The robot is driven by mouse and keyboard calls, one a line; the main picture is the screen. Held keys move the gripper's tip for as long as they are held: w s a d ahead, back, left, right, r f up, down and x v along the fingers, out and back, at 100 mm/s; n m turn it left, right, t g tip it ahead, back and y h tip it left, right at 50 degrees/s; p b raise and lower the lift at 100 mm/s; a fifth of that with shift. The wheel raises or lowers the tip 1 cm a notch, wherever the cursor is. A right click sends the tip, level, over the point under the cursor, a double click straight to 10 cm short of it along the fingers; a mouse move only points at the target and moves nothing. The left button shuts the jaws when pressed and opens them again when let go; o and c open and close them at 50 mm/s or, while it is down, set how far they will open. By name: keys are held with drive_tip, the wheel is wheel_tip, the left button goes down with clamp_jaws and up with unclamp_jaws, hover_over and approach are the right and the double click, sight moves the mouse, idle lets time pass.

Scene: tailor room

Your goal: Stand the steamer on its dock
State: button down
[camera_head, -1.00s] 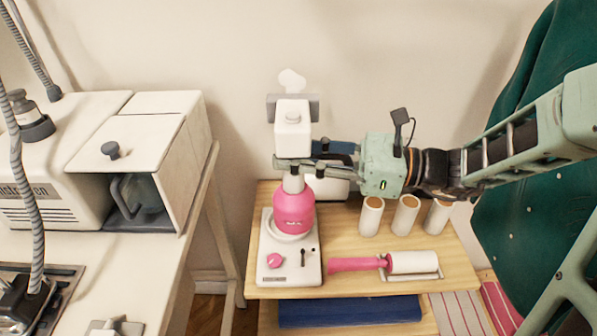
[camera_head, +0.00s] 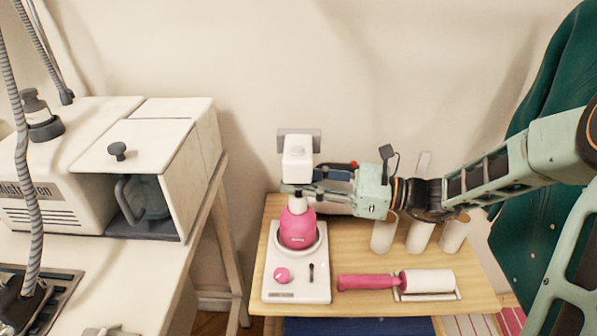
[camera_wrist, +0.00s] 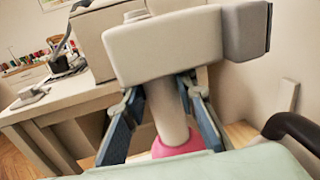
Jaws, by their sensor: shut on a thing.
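The steamer (camera_head: 298,229) has a pink bottle, a white neck and a white boxy head (camera_head: 298,155). It stands upright over the dock (camera_head: 297,290), a white base with a pink knob at the front left of the small table. The lower bottle sits within the dock's round ring; whether it rests on the bottom is hidden. My gripper (camera_head: 300,190) comes from the right and is shut on the white neck, between head and bottle. In the wrist view, the two fingers flank the neck (camera_wrist: 170,115) under the steamer head (camera_wrist: 165,47), with the pink bottle top below.
A lint roller (camera_head: 425,282) with a pink handle lies right of the dock on the wooden table (camera_head: 360,255). White rolls (camera_head: 418,237) stand behind it, below my arm. A white machine (camera_head: 165,180) stands on the left table. A dark green garment (camera_head: 510,255) hangs at right.

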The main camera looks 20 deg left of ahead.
idle(0.3)
drive_tip(key=c, duration=1.6)
unclamp_jaws()
drive_tip(key=shift+f, duration=0.1)
drive_tip(key=shift+f, duration=0.1)
